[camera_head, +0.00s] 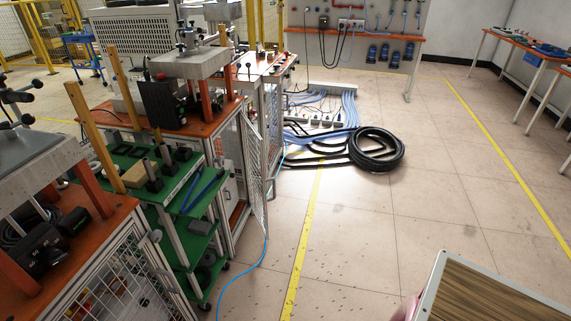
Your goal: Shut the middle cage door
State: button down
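The middle cage door (255,165) is a tall, narrow-looking wire-mesh panel in a light metal frame. It stands open, swung out from the middle workstation (203,112) toward the aisle, and I see it at a steep angle. The cage under that workstation's orange top is partly visible through the opening, with an orange-brown floor inside. My gripper is not in view.
A green cart (195,225) with several tools stands between the near cage (125,292) and the middle one. A blue hose (240,277) lies on the floor by the door. A black cable coil (376,149) lies beyond. A wood-grained panel (490,295) fills the bottom right. The central aisle floor is clear.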

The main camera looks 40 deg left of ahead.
aim_at(241, 115)
jog(key=i+u, duration=0.1)
jog(key=i, duration=0.55)
jog(key=i+l+u, duration=0.1)
jog(key=i, duration=0.5)
jog(key=i+l+u, duration=0.1)
jog(key=i, duration=0.55)
jog(key=i+u, duration=0.1)
jog(key=u, duration=2.4)
jog(key=i+j+z, duration=0.2)
jog(key=i+j, duration=0.3)
